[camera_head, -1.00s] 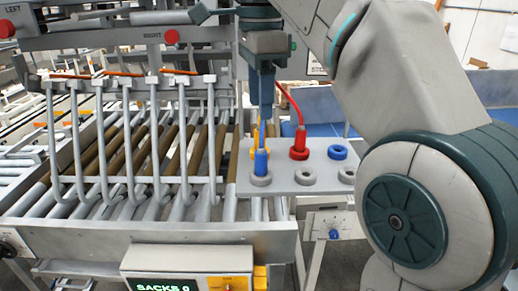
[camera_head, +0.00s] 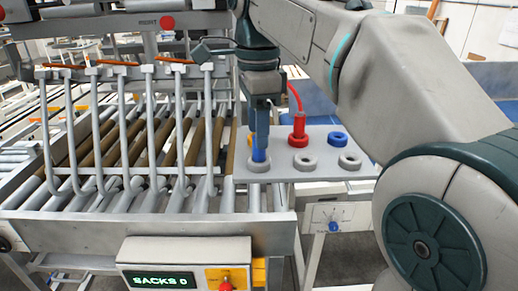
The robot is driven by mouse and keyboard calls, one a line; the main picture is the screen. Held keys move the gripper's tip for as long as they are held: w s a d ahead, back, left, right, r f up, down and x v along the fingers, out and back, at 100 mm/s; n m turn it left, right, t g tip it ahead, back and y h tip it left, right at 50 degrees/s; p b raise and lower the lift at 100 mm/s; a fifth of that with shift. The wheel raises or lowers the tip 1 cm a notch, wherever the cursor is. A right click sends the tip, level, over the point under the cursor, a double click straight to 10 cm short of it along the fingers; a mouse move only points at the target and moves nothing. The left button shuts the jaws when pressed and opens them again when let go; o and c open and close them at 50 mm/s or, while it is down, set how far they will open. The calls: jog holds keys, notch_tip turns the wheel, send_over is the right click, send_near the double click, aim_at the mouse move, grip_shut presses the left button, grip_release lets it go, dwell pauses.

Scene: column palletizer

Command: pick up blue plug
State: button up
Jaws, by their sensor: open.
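The blue plug (camera_head: 259,156) stands upright in a grey ring socket (camera_head: 259,165) at the near left of a grey panel (camera_head: 308,173). My gripper (camera_head: 260,134) points down right over the blue plug, with its fingers around or just in front of the plug's upper part. The gripper is open. The fingers hide the top of the plug, and I cannot tell whether they touch it.
A red plug (camera_head: 297,130) with a red cable stands behind and to the right. A blue ring (camera_head: 338,139) and empty grey rings (camera_head: 349,161) sit on the panel's right. A roller conveyor with upright grey prongs (camera_head: 110,130) lies left. A control box (camera_head: 187,267) is in front.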

aim_at(259, 159)
jog(key=shift+d+f, duration=0.1)
jog(key=shift+f, duration=1.9)
jog(key=c, duration=1)
jog(key=shift+r, duration=0.15)
jog(key=shift+r, duration=0.5)
jog(key=r, duration=0.3)
jog(key=shift+d+r, duration=0.1)
jog(key=shift+d, duration=0.15)
jog(key=s+d+r, duration=0.1)
jog(key=d+r, duration=0.1)
jog(key=d, duration=0.1)
jog(key=s+d+r, duration=0.1)
jog(key=d+r, duration=0.1)
jog(key=d, duration=0.2)
jog(key=d+r, duration=0.2)
jog(key=d, duration=0.2)
jog(key=shift+s+r+b, duration=0.3)
jog(key=shift+s+b, duration=0.1)
